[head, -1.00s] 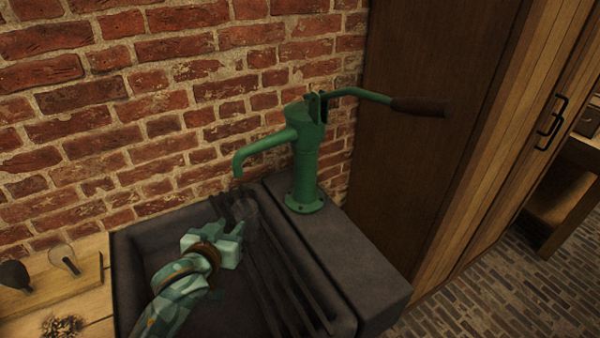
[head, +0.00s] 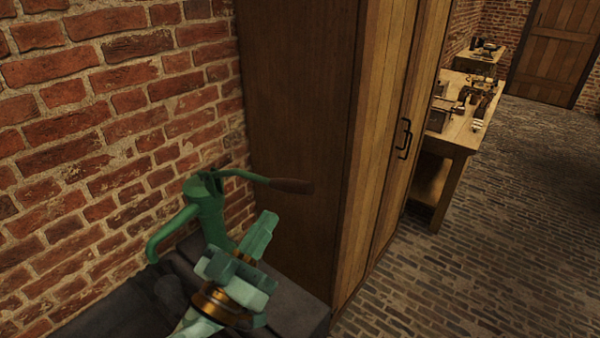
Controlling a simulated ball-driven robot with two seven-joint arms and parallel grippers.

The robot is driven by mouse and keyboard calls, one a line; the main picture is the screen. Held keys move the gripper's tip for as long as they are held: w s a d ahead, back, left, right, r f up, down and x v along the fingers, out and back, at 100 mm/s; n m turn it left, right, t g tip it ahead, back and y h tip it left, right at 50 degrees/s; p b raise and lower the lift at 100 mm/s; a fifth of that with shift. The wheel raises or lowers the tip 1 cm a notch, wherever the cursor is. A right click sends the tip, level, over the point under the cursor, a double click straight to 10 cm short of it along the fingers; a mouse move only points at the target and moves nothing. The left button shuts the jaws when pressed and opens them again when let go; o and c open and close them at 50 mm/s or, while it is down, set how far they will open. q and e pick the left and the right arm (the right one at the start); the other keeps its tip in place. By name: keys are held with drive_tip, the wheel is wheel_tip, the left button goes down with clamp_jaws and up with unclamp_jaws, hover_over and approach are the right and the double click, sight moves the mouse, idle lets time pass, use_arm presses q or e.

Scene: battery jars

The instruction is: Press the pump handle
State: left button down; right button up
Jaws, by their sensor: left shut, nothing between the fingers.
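The green pump (head: 207,212) stands against the brick wall at the left of the head view. Its handle (head: 290,186) sticks out to the right, roughly level, with a dark brown grip at its end. The spout (head: 165,237) points to the left and down. My left gripper (head: 264,225) is shut and empty. It is in front of the pump, below the handle in the picture, with its fingers pointing up; I see no contact with the handle. The gripper hides part of the pump's base. My right gripper is not in view.
The dark stone sink (head: 110,310) is at the lower left. A jar-like dark shape (head: 172,294) shows dimly under the spout. A tall wooden cabinet (head: 300,130) stands close behind the handle. A workbench (head: 455,132) is farther right; the brick floor (head: 470,250) is clear.

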use_arm(q)
drive_tip(key=shift+s+r+h, duration=0.45)
drive_tip(key=shift+r+h, duration=0.2)
drive_tip(key=shift+h, duration=0.05)
wheel_tip(320, 180, up, 5)
drive_tip(key=p, duration=0.2)
hover_over(301, 191)
drive_tip(key=s+a, duration=0.1)
drive_tip(key=s, duration=0.2)
drive_tip(key=f, duration=0.1)
drive_tip(key=w+f, duration=0.1)
drive_tip(key=f, duration=0.1)
drive_tip(key=shift+w+d, duration=0.15)
drive_tip(key=shift+d, duration=0.15)
drive_tip(key=shift+d+f, duration=0.15)
drive_tip(key=shift+f, duration=0.3)
drive_tip(key=shift+f+b, duration=0.1)
drive_tip(key=shift+b, duration=0.2)
